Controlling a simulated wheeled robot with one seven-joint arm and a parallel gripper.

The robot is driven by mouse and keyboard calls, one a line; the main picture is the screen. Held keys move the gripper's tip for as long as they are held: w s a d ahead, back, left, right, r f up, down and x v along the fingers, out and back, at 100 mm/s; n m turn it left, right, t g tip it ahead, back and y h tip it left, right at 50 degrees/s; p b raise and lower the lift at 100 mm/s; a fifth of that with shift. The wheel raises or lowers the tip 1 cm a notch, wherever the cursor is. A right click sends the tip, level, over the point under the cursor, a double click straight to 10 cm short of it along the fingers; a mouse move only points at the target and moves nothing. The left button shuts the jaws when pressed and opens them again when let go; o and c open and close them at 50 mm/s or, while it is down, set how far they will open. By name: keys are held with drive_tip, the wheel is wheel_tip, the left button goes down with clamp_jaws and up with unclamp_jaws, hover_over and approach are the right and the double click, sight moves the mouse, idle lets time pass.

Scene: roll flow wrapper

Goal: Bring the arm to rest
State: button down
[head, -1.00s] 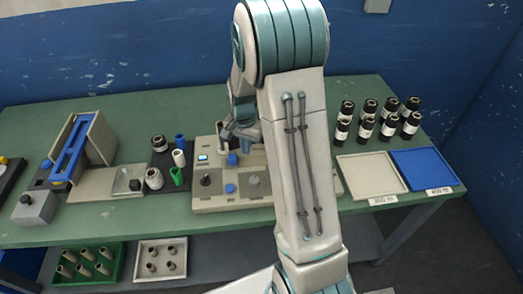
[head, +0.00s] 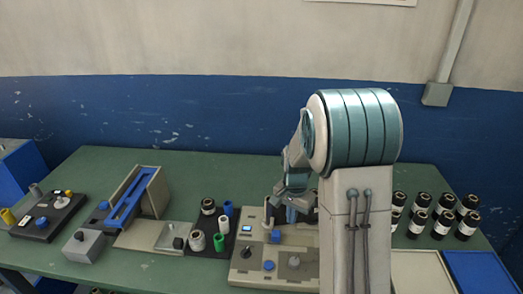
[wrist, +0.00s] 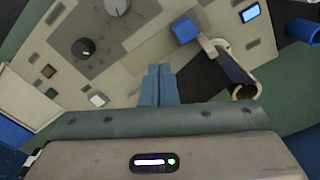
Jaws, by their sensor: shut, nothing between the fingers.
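My gripper (wrist: 160,72) shows in the wrist view with its two blue-grey fingers together and nothing between them. It is above the beige wrapper machine (wrist: 130,62), which has dark and grey knobs, a blue block and a small lit screen. In the head view my gripper (head: 291,213) is partly hidden by my arm, over the back of the machine (head: 246,278). My arm is raised and bent, and it hides the machine's right part. I cannot tell the exact gap between fingers and machine.
A dark tray (head: 208,226) with white, green and blue rolls stands left of the machine. Further left is a device with a blue slanted bar (head: 132,197). Several black rolls (head: 442,222) stand at right, behind a white tray (head: 420,272) and a blue tray (head: 482,272).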

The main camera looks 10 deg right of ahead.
drive_tip(key=s+a+r+n+t, duration=0.1)
drive_tip(key=s+a+r+n, duration=0.1)
drive_tip(key=s+r+n, duration=0.2)
drive_tip(key=s+a+r+n+t, duration=0.2)
drive_tip(key=s+r+n, duration=0.3)
drive_tip(key=s+r, duration=0.6)
drive_tip(key=s+a, duration=0.1)
drive_tip(key=s, duration=0.6)
drive_tip(key=shift+r, duration=0.25)
drive_tip(key=shift+w, duration=0.1)
